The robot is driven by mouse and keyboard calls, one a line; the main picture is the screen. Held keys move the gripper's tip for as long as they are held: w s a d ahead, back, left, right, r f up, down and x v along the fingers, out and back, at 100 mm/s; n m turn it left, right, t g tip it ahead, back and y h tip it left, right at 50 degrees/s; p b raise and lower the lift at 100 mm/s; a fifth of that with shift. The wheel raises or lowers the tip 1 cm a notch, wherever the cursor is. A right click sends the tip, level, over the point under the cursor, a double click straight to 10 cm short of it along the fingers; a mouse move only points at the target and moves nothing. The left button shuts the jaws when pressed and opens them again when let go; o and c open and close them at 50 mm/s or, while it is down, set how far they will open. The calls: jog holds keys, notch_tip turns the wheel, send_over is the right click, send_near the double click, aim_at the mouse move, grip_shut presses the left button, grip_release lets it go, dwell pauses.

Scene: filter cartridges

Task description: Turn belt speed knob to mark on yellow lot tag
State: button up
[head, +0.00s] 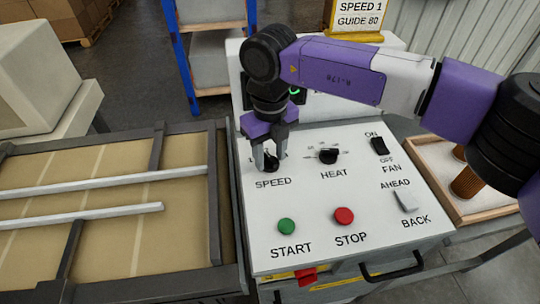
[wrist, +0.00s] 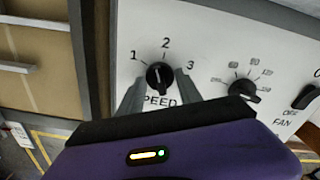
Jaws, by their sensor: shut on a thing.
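The black SPEED knob (wrist: 160,77) sits on the white control panel (head: 310,225), with marks 1, 2 and 3 around it in the wrist view. Its white pointer line points up, close to the 2 and slightly to its left. My gripper (wrist: 160,93) has one finger on each side of the knob and is shut on it. In the head view my gripper (head: 267,157) comes down from above and partly hides the knob and its marks. The yellow lot tag (head: 357,37) stands behind the panel and reads SPEED 1, GUIDE 80.
The HEAT knob (head: 328,156) is right of SPEED, then the FAN switch (head: 379,146). The AHEAD/BACK switch (head: 405,201), green START button (head: 287,226) and red STOP button (head: 344,216) are lower. A conveyor (head: 225,200) with rails lies left; a wooden tray (head: 480,216) with brown cartridges is right.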

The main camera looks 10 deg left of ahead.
aim_at(270, 157)
jog(key=n, duration=0.3)
jog(key=shift+n+b, duration=0.7)
jog(key=shift+n, duration=1.5)
jog(key=shift+r, duration=0.1)
jog(key=o, duration=1.4)
notch_tip(270, 157, up, 8)
jog(key=shift+f+b, duration=0.15)
jog(key=shift+b, duration=0.25)
